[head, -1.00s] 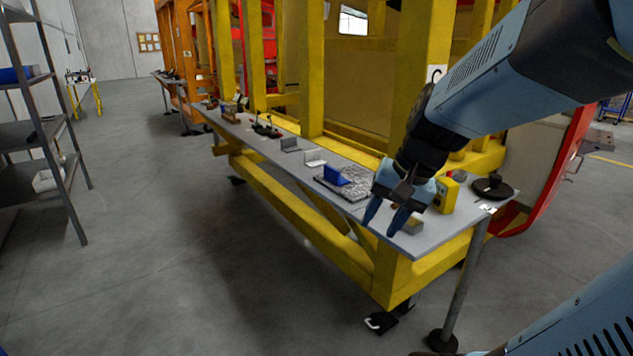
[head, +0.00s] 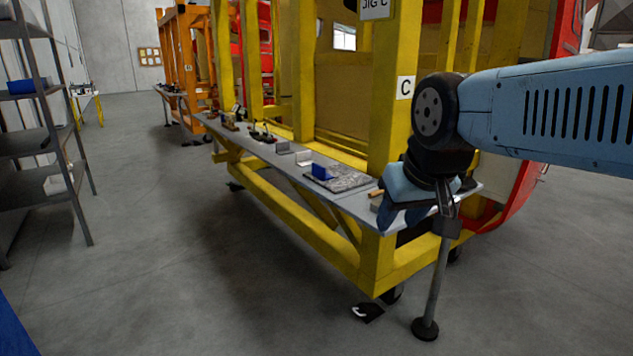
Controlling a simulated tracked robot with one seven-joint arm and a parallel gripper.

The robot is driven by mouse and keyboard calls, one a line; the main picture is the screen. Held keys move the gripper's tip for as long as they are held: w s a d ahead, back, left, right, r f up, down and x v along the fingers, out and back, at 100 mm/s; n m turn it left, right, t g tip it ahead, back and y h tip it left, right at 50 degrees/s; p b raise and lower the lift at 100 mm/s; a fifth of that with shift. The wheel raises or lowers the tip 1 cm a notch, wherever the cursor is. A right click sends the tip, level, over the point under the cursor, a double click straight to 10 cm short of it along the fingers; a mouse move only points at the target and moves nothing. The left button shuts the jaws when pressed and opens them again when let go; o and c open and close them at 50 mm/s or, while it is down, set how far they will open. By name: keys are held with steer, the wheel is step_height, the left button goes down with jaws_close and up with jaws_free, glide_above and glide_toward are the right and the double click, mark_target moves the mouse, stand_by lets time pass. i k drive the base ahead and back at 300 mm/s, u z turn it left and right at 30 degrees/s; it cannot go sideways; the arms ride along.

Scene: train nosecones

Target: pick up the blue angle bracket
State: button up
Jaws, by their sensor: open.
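The blue angle bracket (head: 321,172) stands on a grey patterned tray (head: 349,183) on the long narrow bench, left of my gripper in the head view. My gripper (head: 398,220) hangs at the near right end of the bench, pointing down, open and apart from the bracket. Its fingers overlap the bench edge in the picture. I cannot tell its exact height above the bench.
The bench (head: 262,150) runs along a yellow jig frame (head: 385,100) with thick posts close behind it. Grey and white brackets (head: 303,158) and small tools (head: 262,134) stand farther along it. A shelf rack (head: 40,150) is at the left. The floor between is clear.

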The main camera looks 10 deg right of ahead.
mark_target(318, 171)
steer(key=u, duration=0.6)
steer(key=i, duration=1.5)
